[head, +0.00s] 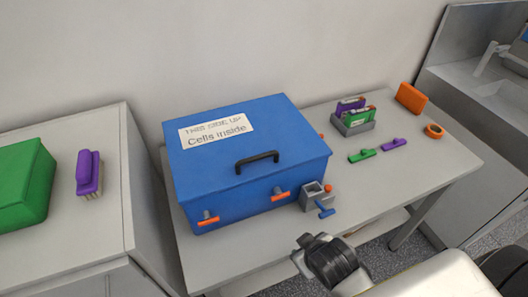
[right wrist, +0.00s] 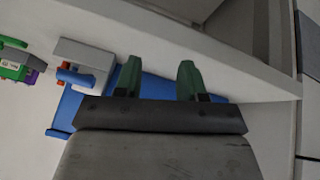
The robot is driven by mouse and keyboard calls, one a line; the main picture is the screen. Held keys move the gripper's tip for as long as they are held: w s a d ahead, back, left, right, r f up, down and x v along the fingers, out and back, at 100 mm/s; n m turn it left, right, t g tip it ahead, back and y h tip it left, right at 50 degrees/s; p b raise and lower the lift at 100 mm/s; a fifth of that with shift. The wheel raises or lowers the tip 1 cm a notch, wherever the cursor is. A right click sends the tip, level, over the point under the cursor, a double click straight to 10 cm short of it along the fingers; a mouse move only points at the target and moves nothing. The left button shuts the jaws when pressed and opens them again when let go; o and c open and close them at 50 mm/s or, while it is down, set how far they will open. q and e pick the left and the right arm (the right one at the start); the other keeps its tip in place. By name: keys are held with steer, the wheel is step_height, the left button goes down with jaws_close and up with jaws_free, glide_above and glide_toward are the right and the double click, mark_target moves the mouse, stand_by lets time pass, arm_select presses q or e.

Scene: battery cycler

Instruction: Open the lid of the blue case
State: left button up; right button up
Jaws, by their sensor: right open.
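The blue case (head: 240,165) stands on the grey table with its lid down. A white label (head: 216,131) reading "Cells inside" lies on the lid, and a black handle (head: 257,160) sits near the lid's front edge. Two orange latches (head: 209,221) (head: 281,194) are on the front face. My right gripper (head: 318,255) is in front of the case, near the table's front edge, apart from the case. In the right wrist view its two fingers (right wrist: 159,75) are spread with nothing between them; a blue surface (right wrist: 150,88) shows behind them. My left gripper is out of view.
A small grey box (head: 313,196) with a blue-handled piece (head: 326,210) stands close to the case's right front corner. A grey rack (head: 354,122), green and purple pieces (head: 362,155), an orange block (head: 410,98) and an orange ring (head: 434,131) lie farther right. A purple brush (head: 89,173) and green box (head: 25,187) are left.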

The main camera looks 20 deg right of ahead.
steer(key=w+a+r+n+t+y, duration=0.2)
steer(key=w+r+n+t, duration=0.3)
steer(key=w+r+t, duration=0.45)
steer(key=w+a+r+n+t+y, duration=0.1)
steer(key=w+r+n+t, duration=0.5)
steer(key=r, duration=0.6)
steer(key=s+a+r+n+g+y, duration=0.1)
steer(key=a+r+n+g+y, duration=0.45)
steer(key=n+y, duration=0.55)
steer(key=a+r+n+g+y, duration=0.5)
steer(key=r+n+g+y, duration=0.15)
steer(key=n, duration=0.75)
steer(key=n+g+h, duration=0.8)
steer(key=n+h, duration=0.7)
steer(key=n, duration=0.1)
glide_toward(256, 156)
steer(key=p+x, duration=0.2)
steer(key=x, duration=0.5)
steer(key=shift+a, duration=0.15)
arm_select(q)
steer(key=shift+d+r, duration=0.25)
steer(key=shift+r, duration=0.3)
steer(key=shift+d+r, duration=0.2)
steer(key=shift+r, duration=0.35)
arm_select(e)
steer(key=shift+a+f, duration=0.2)
steer(key=shift+f, duration=0.5)
